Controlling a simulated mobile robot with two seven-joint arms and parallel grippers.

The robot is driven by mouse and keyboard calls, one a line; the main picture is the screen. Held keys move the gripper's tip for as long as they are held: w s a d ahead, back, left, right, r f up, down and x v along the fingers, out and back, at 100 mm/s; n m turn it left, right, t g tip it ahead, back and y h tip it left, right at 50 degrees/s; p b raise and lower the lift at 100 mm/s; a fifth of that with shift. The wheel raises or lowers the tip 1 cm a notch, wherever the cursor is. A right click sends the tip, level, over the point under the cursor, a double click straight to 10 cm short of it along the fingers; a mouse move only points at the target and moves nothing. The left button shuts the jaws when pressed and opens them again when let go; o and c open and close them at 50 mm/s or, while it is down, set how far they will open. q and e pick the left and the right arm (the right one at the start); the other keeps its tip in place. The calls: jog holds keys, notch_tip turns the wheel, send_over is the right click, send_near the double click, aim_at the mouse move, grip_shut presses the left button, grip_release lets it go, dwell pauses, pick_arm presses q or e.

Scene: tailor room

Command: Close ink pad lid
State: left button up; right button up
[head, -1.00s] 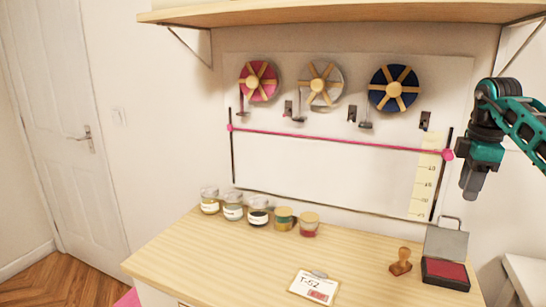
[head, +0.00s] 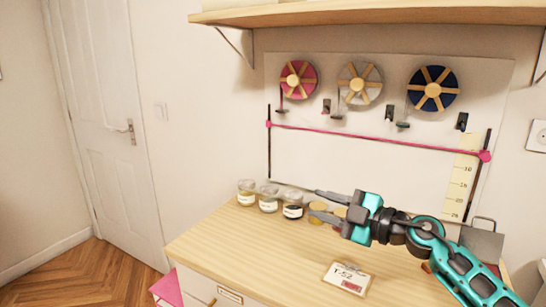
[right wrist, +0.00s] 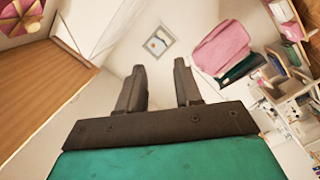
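The ink pad's raised grey lid (head: 484,242) with its wire handle stands upright at the right end of the wooden table. My right arm crosses in front of it and hides most of the red pad below. My right gripper (head: 316,203) reaches left above the table, far to the left of the lid, with its fingers apart and nothing between them. The same fingers show open and empty in the right wrist view (right wrist: 160,88). The ink pad does not show there. My left gripper is not in view.
Several jars (head: 268,199) stand along the back of the wooden table (head: 250,252); my gripper hides part of the right ones. A tag marked T-52 (head: 346,279) lies near the front edge. A shelf (head: 380,14) hangs above. The left part of the tabletop is clear.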

jog(key=s+d+f+m+t+h, duration=0.5)
jog(key=s+d+f+m+h, duration=0.6)
jog(key=m+h, duration=0.65)
jog(key=s+f+m+g+y, duration=0.1)
jog(key=s+f+g, duration=0.3)
jog(key=s, duration=0.5)
jog(key=s+a+f+g+y, duration=0.1)
jog(key=s+f+g, duration=0.3)
jog(key=s, duration=0.4)
jog(key=s+f+m+g+y, duration=0.15)
jog(key=s+f+g, duration=0.25)
jog(key=s, duration=0.5)
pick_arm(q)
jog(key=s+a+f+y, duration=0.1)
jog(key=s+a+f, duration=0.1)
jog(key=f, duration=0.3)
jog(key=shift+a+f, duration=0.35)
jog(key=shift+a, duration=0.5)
pick_arm(e)
jog(key=w+a+f+n+t+y, duration=0.1)
jog(key=w+a+f+t, duration=0.2)
jog(key=w+f+t, duration=0.4)
notch_tip(320, 180, down, 2)
jog(key=shift+w+a+f+n+y, duration=0.1)
jog(key=shift+w+a+n+y, duration=0.05)
jog(key=shift+w+n+y, duration=0.2)
